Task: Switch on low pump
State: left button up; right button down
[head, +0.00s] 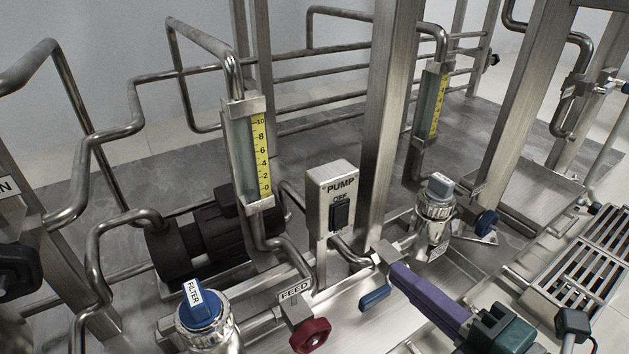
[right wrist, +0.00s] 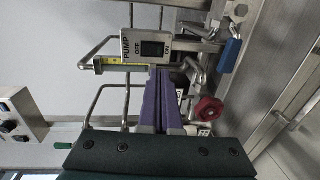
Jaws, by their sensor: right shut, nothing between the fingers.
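A steel box marked PUMP (head: 324,183) stands upright in the middle of the head view, with a black rocker switch (head: 340,214) between its OFF and ON marks. The box (right wrist: 128,47) and its rocker (right wrist: 152,49) appear turned sideways in the right wrist view. I cannot tell which way the rocker is tipped. My right gripper (head: 396,271), with purple fingers, is shut and empty. It is below and to the right of the box in the head view, apart from the switch. In the wrist view its fingertips (right wrist: 161,70) point towards the box. My left gripper is not in view.
A blue FILTER knob (head: 199,305), a red FEED handwheel (head: 310,336) and a blue lever (head: 374,298) lie low in front. A steel post (head: 388,120) rises behind the box. A yellow-scaled gauge (head: 259,155) stands left of it, near a dark motor (head: 215,238).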

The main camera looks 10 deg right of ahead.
aim_at(342, 226)
jog(key=b+x, duration=0.4)
jog(key=x, duration=0.5)
jog(key=shift+w+f+b, duration=0.15)
jog(key=shift+w+b, duration=0.05)
jog(key=shift+b, duration=0.15)
jog(key=shift+w+a, duration=0.15)
jog(key=shift+w, duration=0.15)
jog(key=shift+s, duration=0.1)
